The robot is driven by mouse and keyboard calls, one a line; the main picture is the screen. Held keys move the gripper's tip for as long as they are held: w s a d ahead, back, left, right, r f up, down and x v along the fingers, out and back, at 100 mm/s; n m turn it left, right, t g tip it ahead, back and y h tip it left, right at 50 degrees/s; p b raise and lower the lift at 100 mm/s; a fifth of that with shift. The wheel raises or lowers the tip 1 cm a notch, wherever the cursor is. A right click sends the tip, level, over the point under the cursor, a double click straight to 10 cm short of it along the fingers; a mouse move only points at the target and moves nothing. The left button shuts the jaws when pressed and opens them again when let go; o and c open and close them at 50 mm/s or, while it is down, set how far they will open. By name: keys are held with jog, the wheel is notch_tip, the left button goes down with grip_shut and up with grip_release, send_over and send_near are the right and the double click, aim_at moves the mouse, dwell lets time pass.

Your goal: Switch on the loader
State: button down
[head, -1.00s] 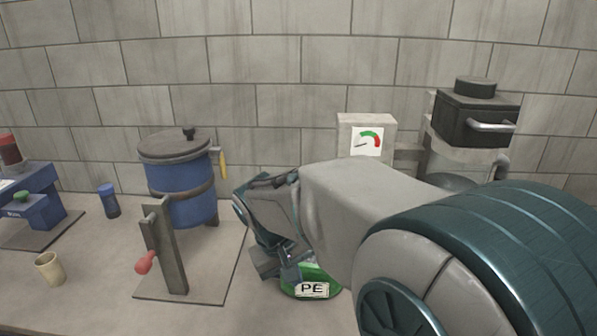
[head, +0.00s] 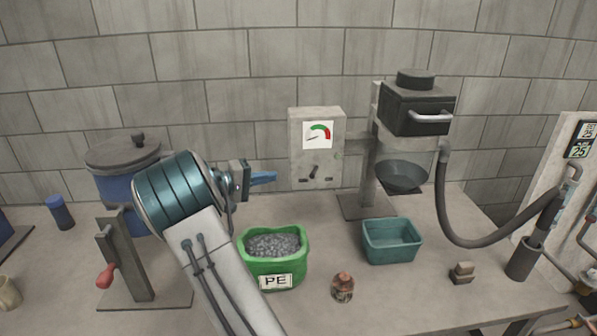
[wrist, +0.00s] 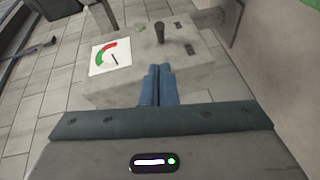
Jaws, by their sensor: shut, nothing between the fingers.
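The loader has a black boxy head (head: 417,108) with a pale handle, on a stand above a dark funnel. A grey control box (head: 302,180) stands left of it, with a red-green gauge (head: 318,134) and a small dark switch lever (head: 314,172) on its front. In the wrist view the lever (wrist: 160,33) stands out from the box face (wrist: 140,60), beyond my fingertips. Whether it is on or off I cannot tell. My gripper (head: 272,178) is shut and empty, its blue fingers pointing right towards the box, left of the lever. The fingers (wrist: 158,72) also show in the wrist view.
A green PE bag (head: 250,265) of grey granules stands below my gripper. A teal bin (head: 391,241), a small brown jar (head: 343,288) and a hose (head: 460,237) lie to the right. A blue pot (head: 112,188) and red-handled lever stand (head: 135,260) are left.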

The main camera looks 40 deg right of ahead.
aim_at(314, 172)
jog(key=shift+d, duration=0.1)
jog(key=p+x, duration=0.3)
jog(key=x, duration=0.7)
jog(key=shift+a+f+b, duration=0.2)
jog(key=shift+a+b, duration=0.05)
jog(key=shift+b, duration=0.35)
